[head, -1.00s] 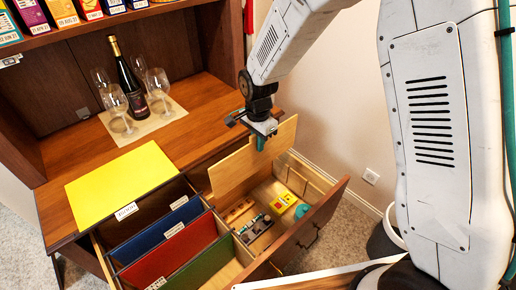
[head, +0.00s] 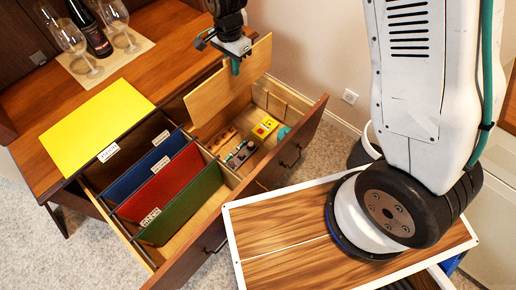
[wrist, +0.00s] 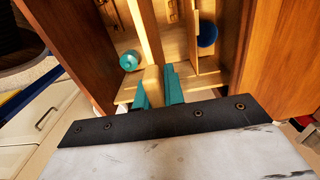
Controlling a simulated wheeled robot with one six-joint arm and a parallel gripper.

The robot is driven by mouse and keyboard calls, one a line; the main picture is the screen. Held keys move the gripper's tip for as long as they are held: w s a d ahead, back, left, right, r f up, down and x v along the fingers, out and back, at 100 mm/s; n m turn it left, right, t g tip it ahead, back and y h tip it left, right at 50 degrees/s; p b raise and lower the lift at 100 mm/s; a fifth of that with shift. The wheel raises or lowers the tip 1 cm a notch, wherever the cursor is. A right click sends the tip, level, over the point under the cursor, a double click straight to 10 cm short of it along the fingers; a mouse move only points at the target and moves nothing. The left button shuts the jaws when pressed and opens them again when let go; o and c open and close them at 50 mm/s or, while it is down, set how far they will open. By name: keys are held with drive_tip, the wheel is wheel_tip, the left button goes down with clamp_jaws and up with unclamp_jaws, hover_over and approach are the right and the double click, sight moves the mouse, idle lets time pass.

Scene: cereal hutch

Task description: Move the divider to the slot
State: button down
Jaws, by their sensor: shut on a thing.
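The divider (head: 218,92) is a light wooden board with a stepped outline. My gripper (head: 236,62) is shut on its upper edge and holds it upright, over the open drawer (head: 308,128). In the wrist view the teal fingers (wrist: 158,90) clasp the board (wrist: 151,77) from both sides. Its lower edge is near the compartment's left part; I cannot tell whether it touches anything. Slot strips (head: 283,107) run along the right compartment's far wall. The exact slot is unclear.
The right compartment holds small toys, a yellow block (head: 265,127) and a teal item (head: 283,133). Blue (head: 130,176), red (head: 160,184) and green (head: 185,205) dividers stand at left. A bottle (head: 92,30) and glasses stand on the counter (head: 165,65).

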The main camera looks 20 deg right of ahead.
sight(256, 51)
drive_tip(key=w+d+n, duration=0.1)
drive_tip(key=d, duration=0.1)
drive_tip(key=w+d+n, duration=0.2)
drive_tip(key=d, duration=0.1)
drive_tip(key=w+d+n, duration=0.1)
drive_tip(key=d+n, duration=0.1)
drive_tip(key=d, duration=0.1)
drive_tip(key=shift+w, duration=0.15)
drive_tip(key=w+d+n, duration=0.3)
drive_tip(key=d+n, duration=0.3)
drive_tip(key=d, duration=0.4)
drive_tip(key=s+a+r+m, duration=0.3)
drive_tip(key=s+a+m, duration=0.3)
drive_tip(key=s, duration=0.2)
drive_tip(key=s+a+r+m, duration=0.2)
drive_tip(key=s+a+m, duration=0.3)
drive_tip(key=s+a, duration=0.25)
wheel_tip(256, 51, down, 18)
drive_tip(key=d, duration=0.1)
drive_tip(key=shift+r, duration=0.25)
